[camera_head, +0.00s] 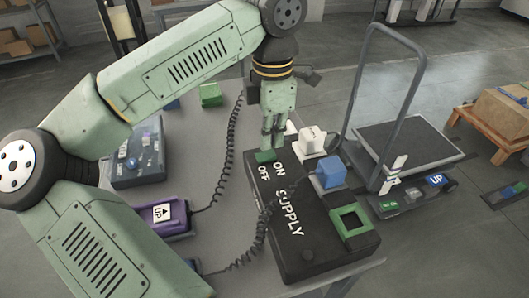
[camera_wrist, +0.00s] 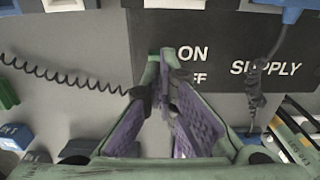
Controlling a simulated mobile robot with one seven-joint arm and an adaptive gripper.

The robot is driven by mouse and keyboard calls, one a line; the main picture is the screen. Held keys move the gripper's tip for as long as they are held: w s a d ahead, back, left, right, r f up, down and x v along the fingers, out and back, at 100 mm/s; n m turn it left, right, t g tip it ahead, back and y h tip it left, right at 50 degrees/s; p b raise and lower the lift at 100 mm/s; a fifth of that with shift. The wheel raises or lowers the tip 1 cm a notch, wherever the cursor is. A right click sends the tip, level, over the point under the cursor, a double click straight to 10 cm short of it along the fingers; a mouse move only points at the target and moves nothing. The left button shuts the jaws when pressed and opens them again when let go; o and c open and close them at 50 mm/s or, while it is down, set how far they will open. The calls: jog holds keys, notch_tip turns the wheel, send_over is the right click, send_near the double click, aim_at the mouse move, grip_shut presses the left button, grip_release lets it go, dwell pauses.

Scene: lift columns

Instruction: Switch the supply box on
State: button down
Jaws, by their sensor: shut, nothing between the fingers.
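The black supply box (camera_head: 300,245) lies on the grey table, lettered ON, OFF and SUPPLY in white. Its green switch (camera_head: 265,156) sits at the box's far left end, beside the ON and OFF lettering. My gripper (camera_head: 272,143) is shut and empty, pointing down at the switch; whether it touches cannot be told. In the wrist view my shut fingers (camera_wrist: 161,75) reach the box's edge left of ON, and cover most of the switch. Which way the switch is set cannot be told. The box (camera_wrist: 225,35) also shows in the wrist view.
Coiled cables cross nearby. A trolley (camera_head: 405,145) stands right.

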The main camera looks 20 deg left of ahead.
aim_at(271, 153)
jog(key=shift+f+b, duration=1.1)
jog(key=shift+f, duration=0.1)
dwell(0.5)
jog(key=shift+r, duration=0.15)
jog(key=shift+r+p, duration=2.2)
jog(key=shift+r, duration=1.25)
jog(key=shift+f, duration=0.1)
